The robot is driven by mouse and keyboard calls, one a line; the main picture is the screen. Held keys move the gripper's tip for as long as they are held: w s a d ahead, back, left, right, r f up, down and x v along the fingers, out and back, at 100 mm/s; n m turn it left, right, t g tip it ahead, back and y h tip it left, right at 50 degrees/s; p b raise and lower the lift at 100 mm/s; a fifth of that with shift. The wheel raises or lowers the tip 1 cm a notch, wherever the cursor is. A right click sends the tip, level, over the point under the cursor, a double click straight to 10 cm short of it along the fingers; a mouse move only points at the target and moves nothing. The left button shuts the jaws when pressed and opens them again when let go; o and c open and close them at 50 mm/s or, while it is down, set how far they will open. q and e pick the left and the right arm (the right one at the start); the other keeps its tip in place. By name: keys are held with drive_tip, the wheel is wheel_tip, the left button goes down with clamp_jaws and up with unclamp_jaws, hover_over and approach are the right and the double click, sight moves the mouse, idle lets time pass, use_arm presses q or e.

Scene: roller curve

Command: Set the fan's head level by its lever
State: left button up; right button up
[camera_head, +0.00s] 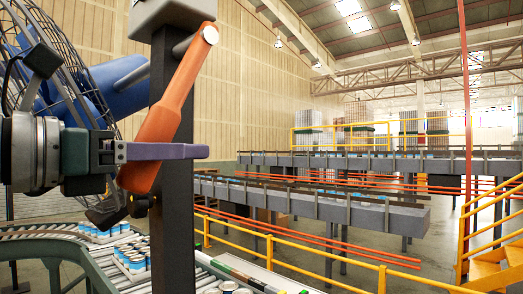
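The fan's head, with a dark wire cage (72,62) and blue parts inside (118,80), stands tilted at the left. A dark post (179,225) with a grey block on top is beside it. An orange lever (168,108) slants down and left from a pale round cap to a black piece (105,213) at its lower end. My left gripper (205,151) comes in from the left, seen side-on. Its purple finger crosses in front of the lever and post. I cannot tell whether it touches the lever or how far it is open. My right gripper is not seen.
A curved roller conveyor (40,232) with trays of cans (132,258) runs below at the left. A yellow railing (282,262) crosses to the right. Grey conveyors (330,208) and yellow steps (495,265) lie beyond.

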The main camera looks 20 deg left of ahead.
use_arm(q)
clamp_jaws()
idle(1.1)
